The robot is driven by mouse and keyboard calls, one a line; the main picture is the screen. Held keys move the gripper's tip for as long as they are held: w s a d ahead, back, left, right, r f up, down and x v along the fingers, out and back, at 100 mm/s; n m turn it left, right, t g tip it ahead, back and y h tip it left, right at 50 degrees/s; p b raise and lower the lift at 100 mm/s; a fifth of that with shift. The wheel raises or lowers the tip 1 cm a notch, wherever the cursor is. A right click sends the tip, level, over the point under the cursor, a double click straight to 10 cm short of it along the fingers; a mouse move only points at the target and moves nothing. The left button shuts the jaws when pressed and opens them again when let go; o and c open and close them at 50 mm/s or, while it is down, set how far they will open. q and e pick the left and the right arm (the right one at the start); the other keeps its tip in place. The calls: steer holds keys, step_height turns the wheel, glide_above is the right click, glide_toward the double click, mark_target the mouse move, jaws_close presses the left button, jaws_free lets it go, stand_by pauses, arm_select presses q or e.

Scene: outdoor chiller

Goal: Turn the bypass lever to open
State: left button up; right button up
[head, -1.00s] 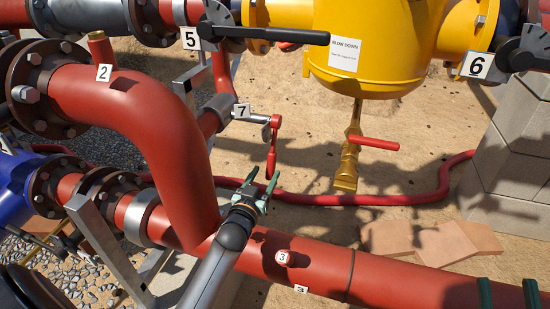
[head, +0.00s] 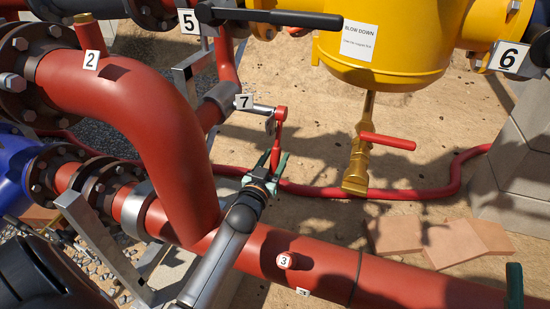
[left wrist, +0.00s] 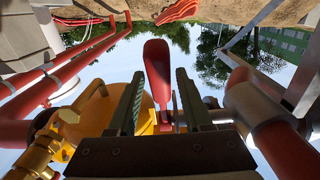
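A red lever (head: 277,140) hangs down from the small valve on the thin pipe by tag 7 (head: 244,102); I take it as the bypass lever. My left gripper (head: 268,168) is at the lever's lower end, which its fingers partly hide. In the left wrist view the red lever (left wrist: 157,68) stands between the two fingers of the left gripper (left wrist: 158,84). The fingers are apart, with a gap visible on either side of the lever. One green finger of my right gripper (head: 514,285) shows at the bottom right; the rest is out of frame.
A thick red pipe (head: 330,268) runs below my left gripper, and a red bend (head: 150,115) rises at left. A yellow vessel (head: 385,60) with a brass drain valve and red handle (head: 388,141) stands at right. A black lever (head: 270,17) crosses above. Sandy ground is open between.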

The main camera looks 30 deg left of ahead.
arm_select(q)
jaws_close()
stand_by(1.1)
